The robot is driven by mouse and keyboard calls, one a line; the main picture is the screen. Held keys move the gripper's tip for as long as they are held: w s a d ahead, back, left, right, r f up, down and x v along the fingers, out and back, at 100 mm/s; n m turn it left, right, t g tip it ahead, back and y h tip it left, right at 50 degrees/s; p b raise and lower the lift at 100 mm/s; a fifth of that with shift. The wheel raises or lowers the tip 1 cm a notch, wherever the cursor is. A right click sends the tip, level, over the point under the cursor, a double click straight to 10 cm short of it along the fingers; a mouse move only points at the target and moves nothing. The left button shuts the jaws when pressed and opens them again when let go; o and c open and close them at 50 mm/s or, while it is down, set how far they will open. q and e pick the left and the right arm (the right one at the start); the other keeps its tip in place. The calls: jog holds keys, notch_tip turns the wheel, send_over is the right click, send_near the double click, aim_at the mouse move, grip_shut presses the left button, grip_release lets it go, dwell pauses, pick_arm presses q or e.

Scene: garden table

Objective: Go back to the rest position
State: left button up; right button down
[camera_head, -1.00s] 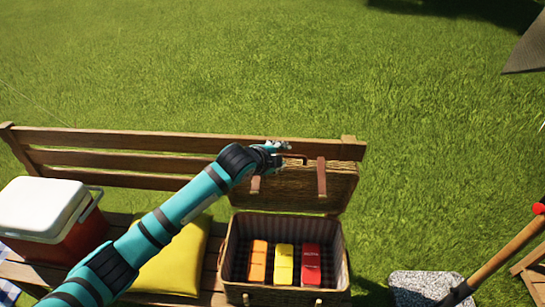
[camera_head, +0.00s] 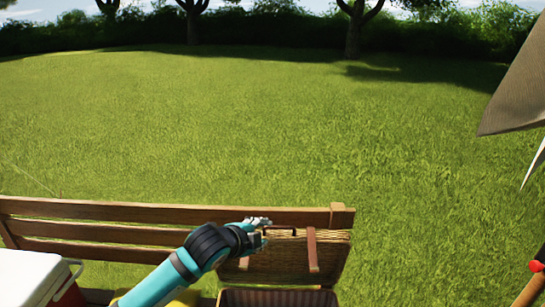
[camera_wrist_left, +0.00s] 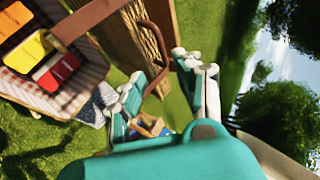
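My left gripper (camera_head: 260,230) is beside the raised lid (camera_head: 285,262) of the wicker picnic basket in the head view. In the wrist view my left gripper (camera_wrist_left: 165,85) has its fingers spread apart, with nothing between them. The lid's brown handle (camera_wrist_left: 157,48) shows just beyond the fingers; I cannot tell whether they touch. The lid stands open against the bench back. In the wrist view an orange packet (camera_wrist_left: 12,20), a yellow packet (camera_wrist_left: 27,50) and a red packet (camera_wrist_left: 58,70) lie in the checked basket. My right gripper is not in view.
The wooden bench (camera_head: 130,212) runs along the lower left. A red cooler with a white lid (camera_head: 28,278) stands on it at the left. A wooden handle (camera_head: 530,290) and a grey canvas edge (camera_head: 515,90) show at the right. Open lawn lies behind the bench.

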pick_arm(q)
jog(key=s+a+f+n+g+y, duration=0.1)
jog(key=s+a+f+n, duration=0.1)
jog(key=s+f+n, duration=0.5)
jog(key=s+a+f+n+g+y, duration=0.15)
jog(key=s+f, duration=0.25)
jog(key=s, duration=0.6)
jog(key=s+a+f+n+g+y, duration=0.1)
jog(key=s+a+f+n+g, duration=0.15)
jog(key=s+a+n, duration=0.55)
jog(key=s+a+f+n+g+y, duration=0.1)
jog(key=s+a+f+n+y, duration=0.2)
jog(key=s, duration=0.9)
notch_tip(320, 180, down, 24)
jog(key=a+m+g+h, duration=0.1)
jog(key=m+g, duration=0.1)
jog(key=s+a+f+g, duration=0.1)
jog(key=s+a+f, duration=0.2)
jog(key=s+f, duration=1.5)
jog(key=shift+s+a, duration=0.1)
jog(key=shift+s, duration=0.05)
